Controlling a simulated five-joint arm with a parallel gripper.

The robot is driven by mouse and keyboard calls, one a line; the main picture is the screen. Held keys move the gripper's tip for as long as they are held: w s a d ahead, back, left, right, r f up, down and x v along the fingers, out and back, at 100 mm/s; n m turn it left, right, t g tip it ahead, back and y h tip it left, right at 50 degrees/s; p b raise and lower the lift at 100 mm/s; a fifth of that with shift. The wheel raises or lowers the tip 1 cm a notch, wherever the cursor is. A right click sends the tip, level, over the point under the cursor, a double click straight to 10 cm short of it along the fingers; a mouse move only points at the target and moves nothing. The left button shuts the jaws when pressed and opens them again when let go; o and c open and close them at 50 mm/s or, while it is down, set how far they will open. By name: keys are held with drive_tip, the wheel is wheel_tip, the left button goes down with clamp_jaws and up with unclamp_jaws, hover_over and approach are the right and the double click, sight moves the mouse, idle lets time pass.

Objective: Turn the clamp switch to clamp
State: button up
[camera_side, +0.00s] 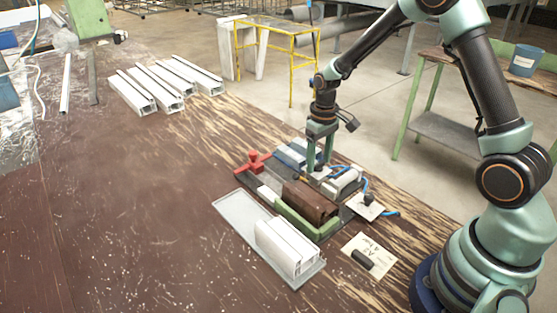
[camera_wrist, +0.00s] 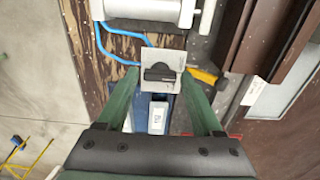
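The clamp switch, a black bar-shaped knob on a pale plate (camera_wrist: 160,72), lies between my fingertips in the wrist view, its bar across the picture. My gripper (camera_wrist: 160,80) is open, a green finger on each side with gaps to the knob. In the side view my gripper (camera_side: 319,168) points down at the fixture and largely hides the switch. A blue body with a white label (camera_wrist: 158,117) sits below the knob in the wrist view. A brown profile (camera_side: 308,199) lies in the fixture beside a green jaw (camera_side: 308,222).
A pale cylinder (camera_side: 346,181) with blue hoses stands close to my gripper. A red handle (camera_side: 253,160) is at left. A tray (camera_side: 240,212) holds white profiles (camera_side: 288,246); a card with a black piece (camera_side: 363,258) lies at front.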

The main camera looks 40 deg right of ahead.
clamp_jaws()
drive_tip(key=shift+m, duration=0.3)
drive_tip(key=m, duration=1.1)
drive_tip(key=shift+r, duration=0.1)
drive_tip(key=shift+m, duration=0.3)
drive_tip(key=shift+o, duration=2.1)
unclamp_jaws()
